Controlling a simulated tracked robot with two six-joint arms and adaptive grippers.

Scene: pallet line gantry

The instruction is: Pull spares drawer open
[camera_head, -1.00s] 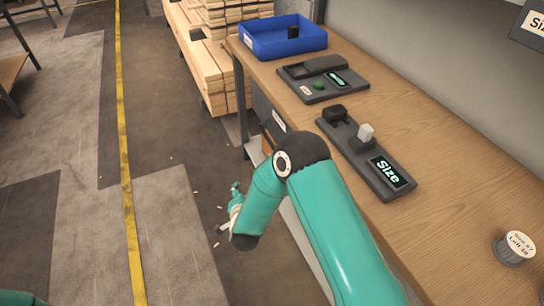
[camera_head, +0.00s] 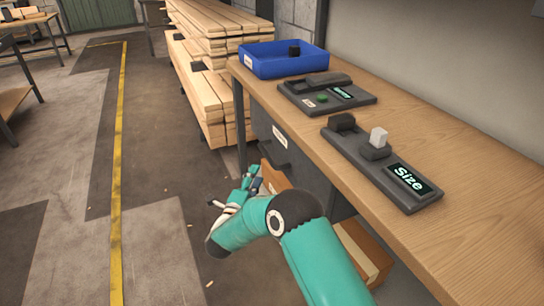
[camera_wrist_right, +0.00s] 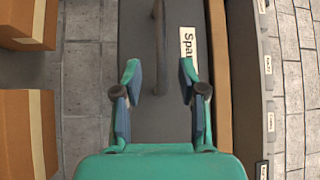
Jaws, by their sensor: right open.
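In the right wrist view the drawer front (camera_wrist_right: 140,118) fills the middle, with a label reading "Spa" and a dark bar handle (camera_wrist_right: 159,40). My right gripper (camera_head: 250,178) is beside the drawer front. In the wrist view the right gripper (camera_wrist_right: 158,75) is open, its fingers on either side of the handle's line; contact cannot be told. The drawer looks shut. My left gripper is out of view.
The wooden bench (camera_head: 470,150) carries a blue bin (camera_head: 283,66), a control panel (camera_head: 325,100) and a "Size" panel (camera_head: 385,170). Cardboard boxes (camera_head: 362,250) stand below. Lumber stacks (camera_head: 205,90) stand behind. The floor left of my arm is clear.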

